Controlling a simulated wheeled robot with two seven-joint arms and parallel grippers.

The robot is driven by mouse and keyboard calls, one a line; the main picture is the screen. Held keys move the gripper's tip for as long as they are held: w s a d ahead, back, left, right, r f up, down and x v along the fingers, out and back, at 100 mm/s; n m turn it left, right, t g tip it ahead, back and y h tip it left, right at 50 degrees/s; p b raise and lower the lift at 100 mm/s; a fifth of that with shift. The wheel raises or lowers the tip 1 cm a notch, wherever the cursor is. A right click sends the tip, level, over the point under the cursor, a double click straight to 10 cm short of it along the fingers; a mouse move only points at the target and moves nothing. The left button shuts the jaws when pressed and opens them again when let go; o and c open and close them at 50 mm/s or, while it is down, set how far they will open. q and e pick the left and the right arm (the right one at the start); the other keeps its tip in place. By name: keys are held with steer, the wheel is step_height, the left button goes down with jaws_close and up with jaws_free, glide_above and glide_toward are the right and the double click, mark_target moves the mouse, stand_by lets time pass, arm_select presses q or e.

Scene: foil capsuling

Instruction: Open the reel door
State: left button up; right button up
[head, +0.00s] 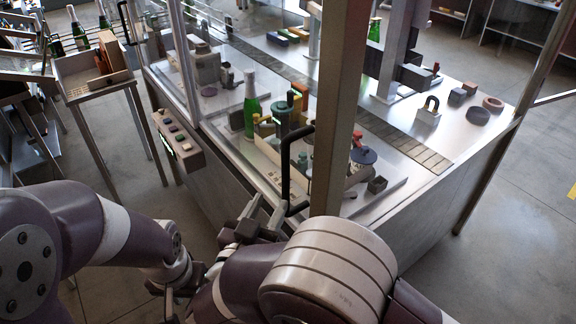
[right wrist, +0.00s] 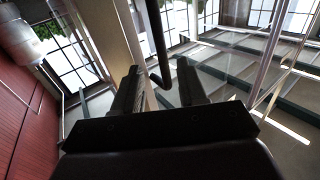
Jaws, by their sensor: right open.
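A black bar handle (head: 287,170) stands upright on the near glass-fronted side of the machine, beside a thick metal post (head: 338,110). My right gripper (head: 264,214) is open at the lower end of this handle. In the right wrist view, the handle (right wrist: 156,45) shows between the two open fingers of my right gripper (right wrist: 158,88), and its lower end bends there. I cannot tell whether the fingers touch it. The door's glass is hard to make out. My left gripper (head: 178,288) is low at the left, partly hidden by my arms, its jaws unclear.
Behind the glass, a green bottle (head: 250,105) and several small parts stand on the machine table. A button panel (head: 178,140) juts out at the left. Another black handle (head: 125,22) is at the upper left. A tray stand (head: 95,85) stands farther left.

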mark_target(284, 178)
steer(key=p+x, duration=0.3)
steer(key=x, duration=0.6)
steer(key=shift+w, duration=0.15)
steer(key=shift+w+d, duration=0.2)
steer(key=shift+w, duration=0.1)
steer(key=shift+f, duration=0.1)
jaws_close()
